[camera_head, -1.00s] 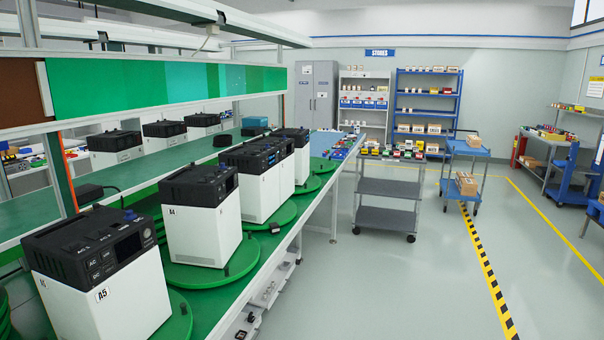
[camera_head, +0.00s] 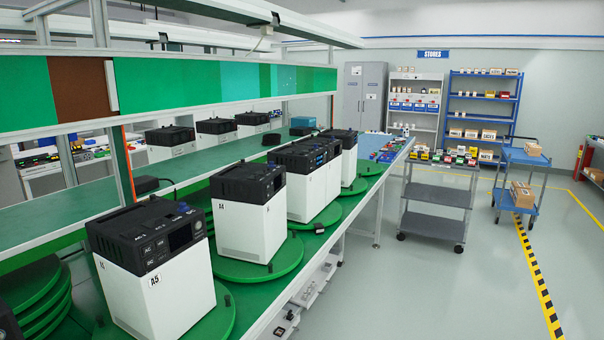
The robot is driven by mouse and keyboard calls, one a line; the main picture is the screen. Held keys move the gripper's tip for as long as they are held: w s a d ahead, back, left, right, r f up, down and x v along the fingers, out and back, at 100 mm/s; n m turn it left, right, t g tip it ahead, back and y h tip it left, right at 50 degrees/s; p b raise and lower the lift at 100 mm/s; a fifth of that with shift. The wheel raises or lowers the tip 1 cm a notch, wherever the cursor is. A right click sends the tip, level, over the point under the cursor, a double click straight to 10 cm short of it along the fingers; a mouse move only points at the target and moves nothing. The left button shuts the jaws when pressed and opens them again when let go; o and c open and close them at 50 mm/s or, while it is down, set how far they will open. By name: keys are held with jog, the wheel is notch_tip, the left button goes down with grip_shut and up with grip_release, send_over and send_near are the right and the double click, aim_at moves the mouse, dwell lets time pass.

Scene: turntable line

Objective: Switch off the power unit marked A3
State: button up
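Several white power units with black tops stand in a row on green turntables along the bench. The nearest unit (camera_head: 155,290) carries a label reading A5. The second unit (camera_head: 248,228) has a small label that seems to read A4. Farther along, two units (camera_head: 312,190) stand close together, with another unit (camera_head: 347,165) beyond them. I cannot read a mark on these, so I cannot tell which is A3. Their switches are too small to make out. My gripper is not in view.
The green bench (camera_head: 190,185) runs away from me, with a shelf and green panels (camera_head: 215,92) above it. More units (camera_head: 172,142) stand on its far side. A grey cart (camera_head: 438,195) and a blue trolley (camera_head: 522,180) stand on the right. The floor (camera_head: 420,290) beside the bench is clear.

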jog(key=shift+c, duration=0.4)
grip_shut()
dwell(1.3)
